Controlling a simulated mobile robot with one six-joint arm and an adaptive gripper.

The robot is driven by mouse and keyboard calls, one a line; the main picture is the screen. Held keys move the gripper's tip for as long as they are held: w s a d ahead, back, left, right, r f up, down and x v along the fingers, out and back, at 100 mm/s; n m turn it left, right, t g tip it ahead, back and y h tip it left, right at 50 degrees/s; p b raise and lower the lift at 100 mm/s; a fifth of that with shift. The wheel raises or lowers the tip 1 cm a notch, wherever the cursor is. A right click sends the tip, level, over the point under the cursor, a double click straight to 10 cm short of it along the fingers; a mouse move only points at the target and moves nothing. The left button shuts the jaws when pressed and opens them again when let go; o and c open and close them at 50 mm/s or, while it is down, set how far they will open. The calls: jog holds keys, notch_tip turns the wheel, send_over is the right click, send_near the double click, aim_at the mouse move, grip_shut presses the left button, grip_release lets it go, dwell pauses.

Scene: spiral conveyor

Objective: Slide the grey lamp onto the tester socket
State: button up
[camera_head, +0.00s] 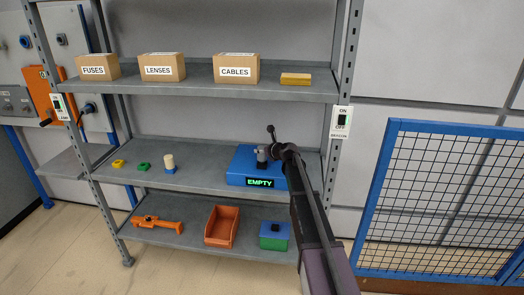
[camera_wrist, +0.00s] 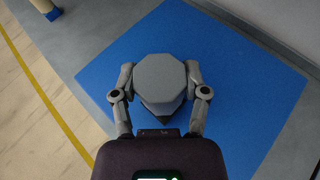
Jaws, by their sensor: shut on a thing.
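The tester is a blue box (camera_head: 240,168) on the right of the middle shelf, with a green "EMPTY" display on its front. Its blue top (camera_wrist: 235,75) fills much of the wrist view. The grey lamp (camera_wrist: 160,80) sits between the fingers of my gripper (camera_wrist: 160,92), which is shut on it. In the head view the lamp (camera_head: 262,153) shows small above the tester top, beside my gripper (camera_head: 268,152). The socket is hidden under the lamp and gripper. I cannot tell whether the lamp touches the socket.
A cream cylinder (camera_head: 169,163), a green piece (camera_head: 143,166) and a yellow piece (camera_head: 118,164) stand left on the middle shelf. Boxes marked fuses (camera_head: 93,70), lenses (camera_head: 158,70) and cables (camera_head: 235,72) stand above.

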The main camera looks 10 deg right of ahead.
jog(key=shift+f+b, duration=0.75)
dwell(1.6)
jog(key=o, duration=1)
jog(key=shift+o, duration=0.2)
jog(key=shift+r, duration=0.2)
notch_tip(320, 180, up, 9)
jog(key=p, duration=0.9)
jog(key=shift+f, duration=0.15)
